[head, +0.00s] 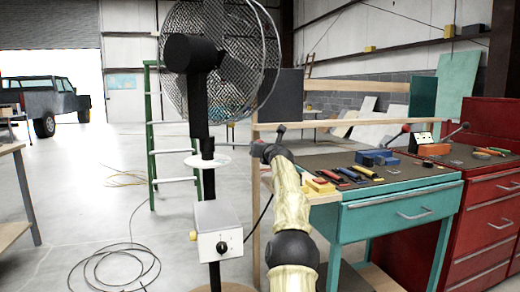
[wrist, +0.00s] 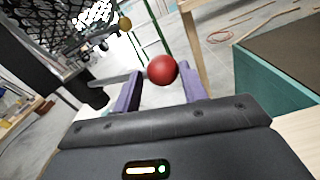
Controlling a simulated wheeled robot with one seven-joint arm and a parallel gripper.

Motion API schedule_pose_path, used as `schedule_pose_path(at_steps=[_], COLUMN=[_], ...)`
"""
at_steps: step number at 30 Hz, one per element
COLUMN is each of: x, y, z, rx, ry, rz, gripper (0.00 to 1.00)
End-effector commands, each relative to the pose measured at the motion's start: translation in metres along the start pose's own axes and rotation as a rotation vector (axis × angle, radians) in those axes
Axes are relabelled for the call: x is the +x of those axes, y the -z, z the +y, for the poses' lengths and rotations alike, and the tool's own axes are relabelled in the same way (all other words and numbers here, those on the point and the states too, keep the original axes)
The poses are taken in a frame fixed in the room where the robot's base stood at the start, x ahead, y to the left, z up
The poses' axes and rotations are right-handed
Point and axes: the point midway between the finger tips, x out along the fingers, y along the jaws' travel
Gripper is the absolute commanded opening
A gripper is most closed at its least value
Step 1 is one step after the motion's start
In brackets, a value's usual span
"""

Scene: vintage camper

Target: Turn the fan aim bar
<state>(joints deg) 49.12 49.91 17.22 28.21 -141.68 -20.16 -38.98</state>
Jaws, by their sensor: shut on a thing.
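The black pedestal fan (head: 193,55) stands left of centre in the head view, with its wire cage facing right and away. In the wrist view, a grey aim bar (wrist: 112,79) runs from a dark part of the fan to a red ball knob (wrist: 163,69). My gripper (wrist: 161,80) has its two purple fingers on either side of the red knob and is shut on it. In the head view my gripper (head: 262,150) is small and dark beside the fan's pole, and the bar and knob cannot be made out there.
A white control box (head: 220,232) sits low on the fan's pole. A teal workbench (head: 400,205) with tools stands to the right, beside a red cabinet (head: 490,220). A green ladder (head: 150,130) stands behind the fan. A black cable (head: 112,262) lies coiled on the floor.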

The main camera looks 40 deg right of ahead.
Motion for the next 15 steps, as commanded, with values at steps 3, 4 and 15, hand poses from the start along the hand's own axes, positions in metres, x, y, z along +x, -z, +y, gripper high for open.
schedule_pose_path(at_steps=[3, 4, 15], x=[0.0013, 0.0013, 0.0011], y=[-0.0016, -0.0016, -0.0006], z=[0.0114, 0.0114, 0.0081], rx=[0.006, 0.006, 0.005], ry=[-0.018, -0.018, -0.013], rz=[-0.001, -0.001, 0.001], gripper=[0.01, 0.01, 0.56])
